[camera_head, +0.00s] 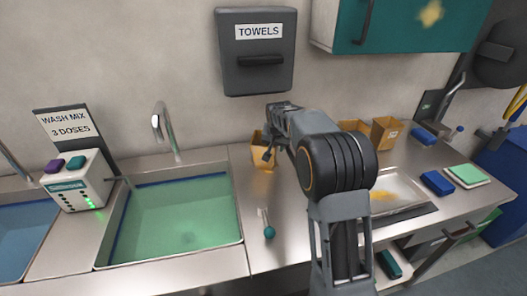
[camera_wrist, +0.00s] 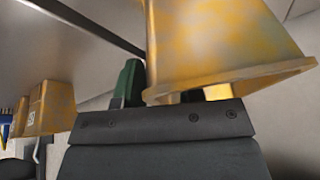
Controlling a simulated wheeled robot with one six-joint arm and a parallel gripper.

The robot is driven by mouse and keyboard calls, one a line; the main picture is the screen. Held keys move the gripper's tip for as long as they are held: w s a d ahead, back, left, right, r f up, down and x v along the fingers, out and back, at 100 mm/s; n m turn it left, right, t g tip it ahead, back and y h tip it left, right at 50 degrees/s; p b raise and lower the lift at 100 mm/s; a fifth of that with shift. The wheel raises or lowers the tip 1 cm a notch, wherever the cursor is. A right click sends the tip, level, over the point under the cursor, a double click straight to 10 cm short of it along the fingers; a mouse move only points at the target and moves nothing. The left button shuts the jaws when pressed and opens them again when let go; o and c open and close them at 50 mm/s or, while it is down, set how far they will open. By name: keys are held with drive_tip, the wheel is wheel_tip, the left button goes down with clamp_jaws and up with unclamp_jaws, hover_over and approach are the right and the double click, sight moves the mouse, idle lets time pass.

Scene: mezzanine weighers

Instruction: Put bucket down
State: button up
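A yellow-brown bucket (camera_head: 263,156) is at the back of the steel counter, just right of the green basin. My gripper (camera_head: 268,143) is at its rim. In the wrist view the bucket (camera_wrist: 220,45) fills the upper right, with its flared rim towards my gripper (camera_wrist: 165,90). One dark green finger lies against the left side of the bucket; the other is hidden by the bucket. My gripper appears shut on the bucket's wall. I cannot tell whether the bucket's base touches the counter.
Two similar buckets (camera_head: 386,132) stand further right along the wall. A shallow tray (camera_head: 405,188) with yellow residue is right of my arm. A teal-ended tool (camera_head: 268,231) lies near the front. The green basin (camera_head: 180,220) is left. Counter between basin and arm is mostly clear.

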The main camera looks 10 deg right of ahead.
drive_tip(key=shift+c, duration=0.3)
clamp_jaws()
idle(0.3)
